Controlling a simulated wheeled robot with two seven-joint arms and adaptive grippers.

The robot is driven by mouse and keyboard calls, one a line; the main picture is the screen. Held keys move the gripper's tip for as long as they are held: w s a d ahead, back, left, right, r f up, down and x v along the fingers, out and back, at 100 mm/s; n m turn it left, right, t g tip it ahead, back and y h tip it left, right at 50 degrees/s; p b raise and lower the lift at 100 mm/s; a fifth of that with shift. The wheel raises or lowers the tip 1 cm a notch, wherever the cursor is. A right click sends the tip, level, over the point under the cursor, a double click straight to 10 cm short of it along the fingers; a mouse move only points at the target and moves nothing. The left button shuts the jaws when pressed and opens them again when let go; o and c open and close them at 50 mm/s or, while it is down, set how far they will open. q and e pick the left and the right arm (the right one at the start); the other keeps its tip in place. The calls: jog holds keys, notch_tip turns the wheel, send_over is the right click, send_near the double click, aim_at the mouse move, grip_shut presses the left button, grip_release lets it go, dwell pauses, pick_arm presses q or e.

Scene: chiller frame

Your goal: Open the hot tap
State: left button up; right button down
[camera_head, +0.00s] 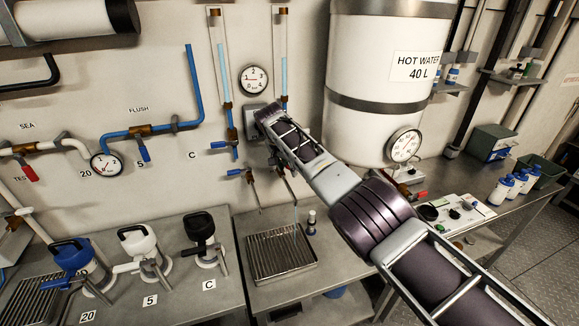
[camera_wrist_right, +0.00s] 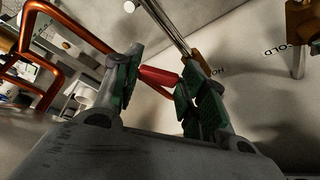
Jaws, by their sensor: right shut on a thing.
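In the right wrist view, the red handle of the hot tap (camera_wrist_right: 158,77) lies between the green-padded fingers of my right gripper (camera_wrist_right: 161,82), which is shut on it. The word HOT is on the wall beside it. In the head view my right forearm and wrist cover most of this tap and the fingers; a spout (camera_head: 288,186) shows below the wrist. A thin pale vertical line hangs under that spout; I cannot tell for sure if it is water. The cold tap with a blue handle (camera_head: 235,172) is just left. My left gripper is out of view.
A drip tray with a metal grate (camera_head: 281,252) lies under the taps, with a small bottle (camera_head: 312,222) at its right. The white hot water tank (camera_head: 372,130) stands right of the taps. Copper pipe (camera_wrist_right: 52,70) runs close to the fingers. Coloured jugs stand on the left bench.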

jog(key=c, duration=0.8)
grip_release()
jog(key=shift+a+r, duration=0.1)
jog(key=shift+r, duration=0.1)
jog(key=v, duration=1.1)
jog(key=shift+r, duration=0.3)
jog(key=shift+s, duration=0.1)
